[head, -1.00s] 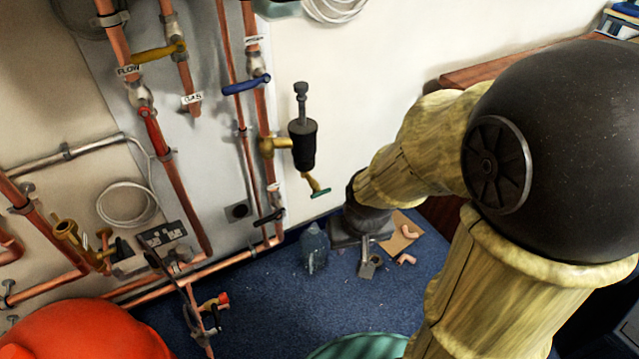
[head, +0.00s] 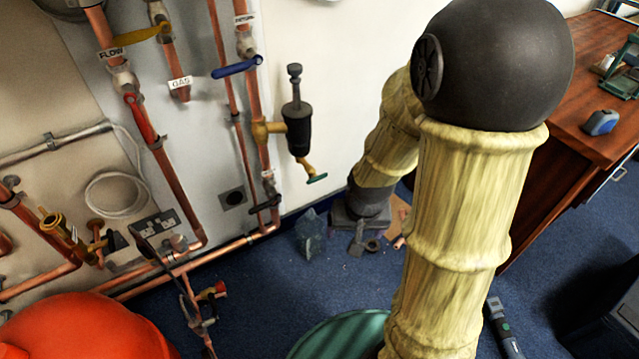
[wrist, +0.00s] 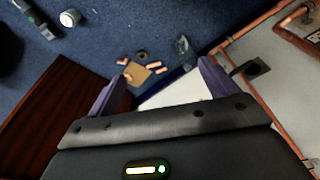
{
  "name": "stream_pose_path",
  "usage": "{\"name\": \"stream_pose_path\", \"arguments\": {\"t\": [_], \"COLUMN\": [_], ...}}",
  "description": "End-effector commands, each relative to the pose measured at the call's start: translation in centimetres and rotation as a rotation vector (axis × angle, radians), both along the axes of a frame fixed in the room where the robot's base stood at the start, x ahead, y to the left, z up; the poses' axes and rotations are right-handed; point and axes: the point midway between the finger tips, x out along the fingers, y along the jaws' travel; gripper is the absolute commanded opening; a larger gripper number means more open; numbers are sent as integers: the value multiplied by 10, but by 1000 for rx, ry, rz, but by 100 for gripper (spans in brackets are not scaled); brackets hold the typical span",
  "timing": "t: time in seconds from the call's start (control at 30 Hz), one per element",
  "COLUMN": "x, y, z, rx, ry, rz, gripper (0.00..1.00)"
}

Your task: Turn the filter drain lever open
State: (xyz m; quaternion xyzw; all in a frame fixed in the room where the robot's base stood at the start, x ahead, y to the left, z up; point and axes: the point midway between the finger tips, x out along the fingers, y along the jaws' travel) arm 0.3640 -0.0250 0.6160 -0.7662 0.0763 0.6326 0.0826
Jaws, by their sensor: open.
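The filter drain lever (head: 317,178) is a small green handle on a brass stub, under the black upright filter (head: 299,130) on the return pipe. It lies slanted in the head view. My gripper (wrist: 162,84) is open, with two purple fingers apart and nothing between them. In the head view, the dark end of my arm is low and to the right of the drain lever, apart from it; the fingers cannot be made out there. The wrist view shows neither the filter nor its lever clearly.
Blue (head: 236,67), yellow (head: 135,37) and red (head: 140,119) valve levers sit on nearby copper pipes. A bottle (head: 310,234) and cardboard with fittings (wrist: 138,72) lie on the floor. A red vessel (head: 85,325), green round object (head: 345,335) and wooden desk (head: 560,150) stand around.

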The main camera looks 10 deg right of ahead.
Motion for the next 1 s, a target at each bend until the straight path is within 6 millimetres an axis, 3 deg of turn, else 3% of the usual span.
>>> {"name": "stream_pose_path", "arguments": {"t": [0.03,0.2,0.5,0.77,1.0], "x": [1,4,6,19,49], "y": [-7,-16,-5,18,26], "z": [-23,-77,-156,-190,-184], "rx": [23,129,441,831,1290], "ry": [19,40,68,86,100], "rz": [-59,-250,-623,-996,-1347], "gripper": [85,85,85,85,85]}}
